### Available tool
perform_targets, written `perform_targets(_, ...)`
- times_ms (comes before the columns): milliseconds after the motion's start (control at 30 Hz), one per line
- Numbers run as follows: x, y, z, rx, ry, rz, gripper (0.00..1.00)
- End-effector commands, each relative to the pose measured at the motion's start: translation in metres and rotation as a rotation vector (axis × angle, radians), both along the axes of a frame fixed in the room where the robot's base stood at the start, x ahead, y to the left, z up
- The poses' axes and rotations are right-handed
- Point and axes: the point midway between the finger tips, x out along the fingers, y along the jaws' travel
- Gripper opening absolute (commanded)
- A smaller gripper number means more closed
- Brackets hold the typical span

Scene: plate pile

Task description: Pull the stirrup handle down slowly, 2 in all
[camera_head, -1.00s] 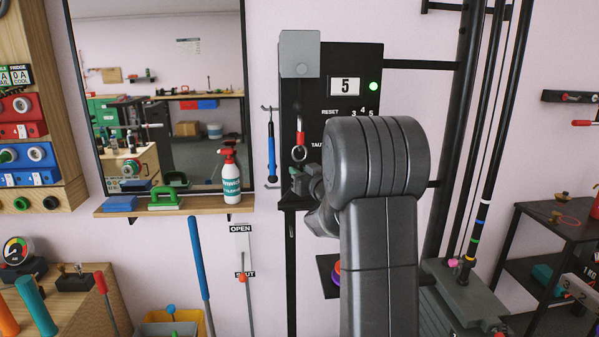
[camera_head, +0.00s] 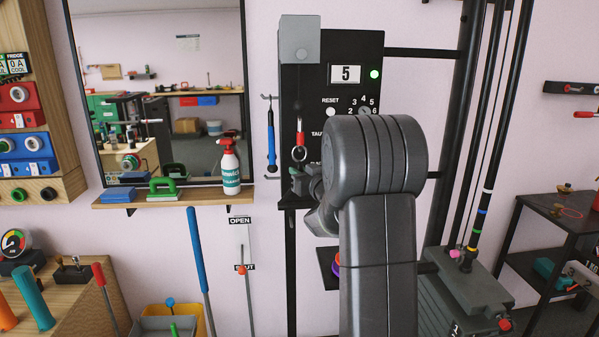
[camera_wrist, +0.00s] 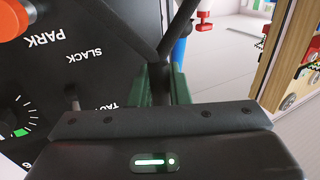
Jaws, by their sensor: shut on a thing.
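In the head view a red clip with a metal ring (camera_head: 299,145) hangs on a cord below a grey cover on a black panel (camera_head: 318,75). My gripper (camera_head: 303,181) is just below the ring, largely hidden by my own wrist. In the wrist view its green fingers (camera_wrist: 160,88) are closed around the dark stirrup handle (camera_wrist: 182,20), whose two bars slant together into the jaws. The panel's display (camera_head: 345,74) reads 5, and a green lamp (camera_head: 375,74) is lit.
A blue-handled tool (camera_head: 271,140) hangs just left of the panel. A shelf (camera_head: 118,196) with a spray bottle (camera_head: 230,167) is farther left. Dark vertical posts (camera_head: 480,130) stand at the right. A dial and the words PARK and SLACK show beside my gripper in the wrist view.

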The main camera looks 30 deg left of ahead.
Motion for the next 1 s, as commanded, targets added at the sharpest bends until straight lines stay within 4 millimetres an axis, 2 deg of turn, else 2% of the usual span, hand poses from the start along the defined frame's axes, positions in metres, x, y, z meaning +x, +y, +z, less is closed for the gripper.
perform_targets(33,0.000,0.000,-0.013,-0.005,0.006,-0.001,0.00)
perform_targets(67,0.000,0.000,-0.015,-0.005,0.006,-0.001,0.00)
perform_targets(433,0.000,0.000,-0.016,-0.005,0.006,-0.001,0.00)
perform_targets(733,0.000,0.000,-0.040,-0.005,0.006,-0.001,0.00)
perform_targets(1000,0.000,0.000,-0.038,-0.005,0.006,-0.001,0.00)
